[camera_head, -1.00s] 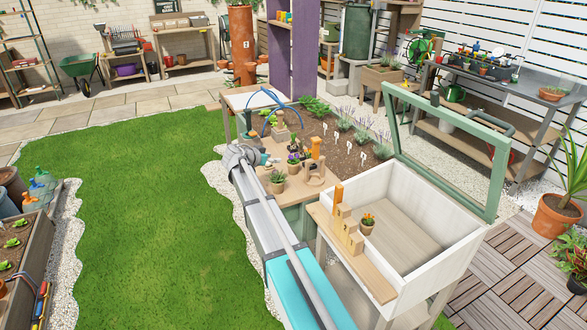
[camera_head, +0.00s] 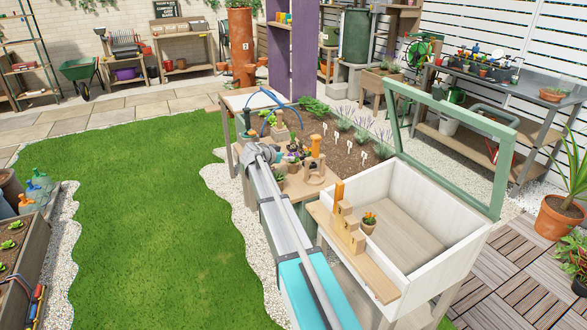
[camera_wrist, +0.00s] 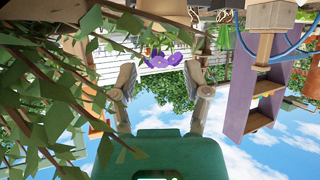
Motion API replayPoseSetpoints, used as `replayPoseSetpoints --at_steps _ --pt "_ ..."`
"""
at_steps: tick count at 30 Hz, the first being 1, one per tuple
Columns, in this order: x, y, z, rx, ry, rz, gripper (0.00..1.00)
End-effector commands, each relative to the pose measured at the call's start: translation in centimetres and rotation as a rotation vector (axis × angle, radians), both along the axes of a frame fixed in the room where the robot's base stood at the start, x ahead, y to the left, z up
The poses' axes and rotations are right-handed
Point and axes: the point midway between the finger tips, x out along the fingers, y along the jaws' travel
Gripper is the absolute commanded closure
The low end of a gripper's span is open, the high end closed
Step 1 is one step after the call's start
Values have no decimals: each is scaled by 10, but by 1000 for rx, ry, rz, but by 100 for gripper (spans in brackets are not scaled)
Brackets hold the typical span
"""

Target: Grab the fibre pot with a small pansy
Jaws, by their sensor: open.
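The small pansy (camera_wrist: 165,60) shows purple petals in the wrist view, which is upside down. It stands beyond and between the two fingers of my gripper (camera_wrist: 164,88). The fingers are apart, with nothing clearly held between them. Its fibre pot is not clear there; a brown shape at the top edge may be part of it. In the head view, purple blooms (camera_head: 293,158) show on the wooden bench, just right of my wrist. My fingertips are hard to make out in the head view.
A leafy plant (camera_head: 280,176) on the bench is partly behind my arm, and foliage (camera_wrist: 50,85) fills the left of the wrist view. A wooden stand with an orange top (camera_head: 315,152) is close right. A white cold frame (camera_head: 430,195) stands at right.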

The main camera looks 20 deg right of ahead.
Motion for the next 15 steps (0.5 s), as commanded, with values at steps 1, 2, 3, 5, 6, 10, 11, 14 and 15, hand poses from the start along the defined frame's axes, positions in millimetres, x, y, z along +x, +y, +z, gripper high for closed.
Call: replayPoseSetpoints --at_steps 1,2,3,5,6,10,11,14,15 --pt "0 0 0 0 0 0 38" --pt "0 0 0 0 0 1 38" --pt "0 0 0 0 0 1 38" --pt "0 0 0 0 0 1 38" --pt "0 0 0 0 0 1 38" --pt "1 0 0 0 0 1 38" --pt "1 -1 -1 0 0 1 38" --pt "5 -5 -5 0 0 1 38" --pt "7 -8 -6 0 0 1 38"
